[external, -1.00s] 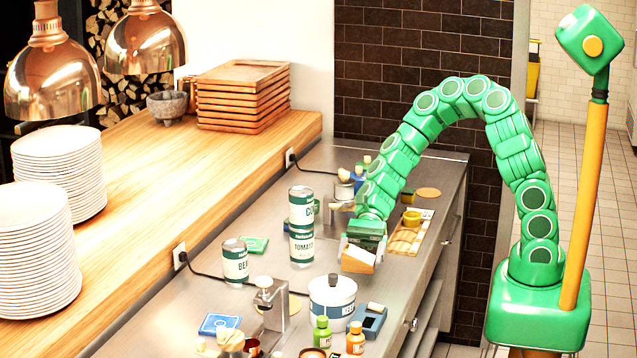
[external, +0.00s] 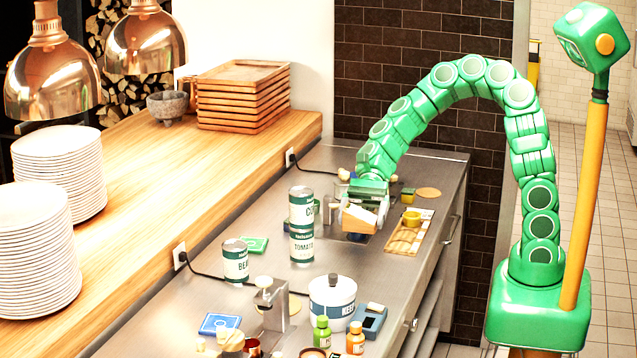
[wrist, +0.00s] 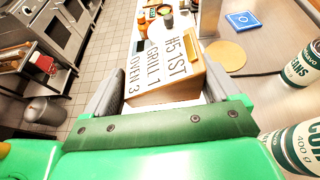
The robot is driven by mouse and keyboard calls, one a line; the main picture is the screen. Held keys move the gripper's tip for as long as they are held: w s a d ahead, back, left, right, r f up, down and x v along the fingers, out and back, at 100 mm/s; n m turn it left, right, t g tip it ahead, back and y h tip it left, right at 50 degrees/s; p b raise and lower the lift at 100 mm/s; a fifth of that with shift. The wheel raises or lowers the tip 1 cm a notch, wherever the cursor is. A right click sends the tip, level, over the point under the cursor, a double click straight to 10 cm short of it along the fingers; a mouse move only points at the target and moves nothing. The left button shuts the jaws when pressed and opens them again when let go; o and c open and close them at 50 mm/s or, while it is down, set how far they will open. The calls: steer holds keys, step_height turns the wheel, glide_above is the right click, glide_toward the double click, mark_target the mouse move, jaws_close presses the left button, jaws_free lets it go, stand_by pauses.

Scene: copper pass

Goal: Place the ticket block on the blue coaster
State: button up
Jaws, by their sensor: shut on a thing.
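The ticket block (external: 360,219) is a wooden wedge with a white face, held in the air above the steel counter. In the wrist view its printed face (wrist: 165,65) shows lines of order text. My gripper (external: 362,204) is shut on it, with a finger on each side. A flat blue square (external: 220,324) lies near the front left of the counter; it also shows in the wrist view (wrist: 243,20). A dark blue patch (external: 357,237) shows below the block, mostly hidden; I cannot tell which of the two blue things is the coaster.
Two stacked cans (external: 301,225) and a bean can (external: 235,262) stand left of my gripper. A white tub (external: 332,300) and small bottles (external: 355,338) stand in front. A wooden board with a yellow cup (external: 408,235) lies to the right.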

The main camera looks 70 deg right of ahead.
step_height(320, 180, up, 7)
steer(key=shift+f, duration=0.15)
steer(key=w+a+f+m+t, duration=0.15)
steer(key=w+a, duration=0.35)
steer(key=w, duration=0.5)
steer(key=r+m+t+h, duration=0.1)
steer(key=m+t, duration=0.3)
steer(key=t, duration=0.1)
glide_above(225, 321)
step_height(225, 321, down, 20)
steer(key=shift+a+f, duration=0.1)
steer(key=shift+f, duration=0.15)
stand_by(0.4)
steer(key=shift+f, duration=0.15)
steer(key=o, duration=0.8)
steer(key=shift+g, duration=0.25)
